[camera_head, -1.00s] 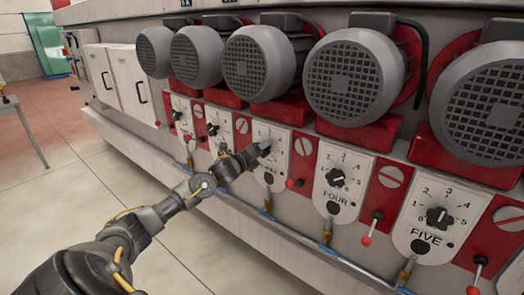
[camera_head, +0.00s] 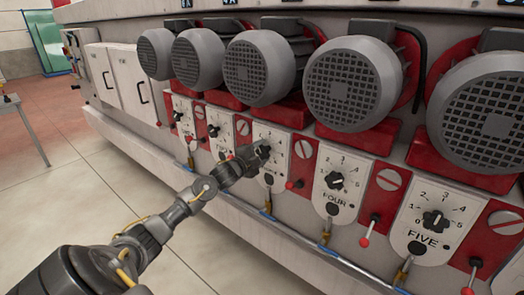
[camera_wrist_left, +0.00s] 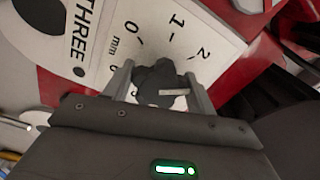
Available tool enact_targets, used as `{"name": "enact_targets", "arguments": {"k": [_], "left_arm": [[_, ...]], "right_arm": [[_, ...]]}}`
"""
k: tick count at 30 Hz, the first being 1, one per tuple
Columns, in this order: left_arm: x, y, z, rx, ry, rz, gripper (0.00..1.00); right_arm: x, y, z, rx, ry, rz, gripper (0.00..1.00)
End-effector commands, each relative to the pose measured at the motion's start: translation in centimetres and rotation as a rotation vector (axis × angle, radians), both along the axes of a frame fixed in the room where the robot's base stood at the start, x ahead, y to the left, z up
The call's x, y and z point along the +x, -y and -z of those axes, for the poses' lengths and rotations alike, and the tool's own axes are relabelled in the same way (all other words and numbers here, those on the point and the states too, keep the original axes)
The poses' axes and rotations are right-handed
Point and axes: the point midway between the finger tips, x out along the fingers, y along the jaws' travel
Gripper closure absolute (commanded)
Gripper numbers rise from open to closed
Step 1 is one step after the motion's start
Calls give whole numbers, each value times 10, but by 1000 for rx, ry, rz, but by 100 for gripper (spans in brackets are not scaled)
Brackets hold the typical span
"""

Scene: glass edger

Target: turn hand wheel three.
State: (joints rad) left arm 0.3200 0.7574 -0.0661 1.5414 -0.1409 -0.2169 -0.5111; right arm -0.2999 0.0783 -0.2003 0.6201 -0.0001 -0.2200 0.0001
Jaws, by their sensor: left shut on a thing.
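Hand wheel three is a small black lobed knob (camera_wrist_left: 158,84) on a white dial plate (camera_wrist_left: 105,35) marked THREE, with numbers and "mm" around it. In the left wrist view the two fingers of my left gripper (camera_wrist_left: 160,90) stand on either side of the knob, shut on it. A pale pointer bar shows on the knob's face. In the head view my left gripper (camera_head: 250,160) reaches the third plate (camera_head: 275,143) from the lower left and covers part of the knob and lettering. My right gripper is not in view.
Plates FOUR (camera_head: 345,205) and FIVE (camera_head: 410,230), with their own black knobs, stand to the right. Grey motors (camera_head: 355,83) overhang the plates. Small red-tipped levers (camera_head: 364,242) stick out between plates. The tiled floor (camera_head: 60,195) at left is open.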

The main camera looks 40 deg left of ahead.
Motion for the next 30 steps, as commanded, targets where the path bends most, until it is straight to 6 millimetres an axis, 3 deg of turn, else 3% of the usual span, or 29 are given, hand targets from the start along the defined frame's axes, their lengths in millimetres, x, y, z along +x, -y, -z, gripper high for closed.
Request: {"name": "enact_targets", "arguments": {"k": [13, 30], "left_arm": [[0, 0, 1, -269, 5, -3, 67], [0, 0, 2, -328, 7, -2, 67]], "right_arm": [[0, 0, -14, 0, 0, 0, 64], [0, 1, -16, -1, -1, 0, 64]]}}
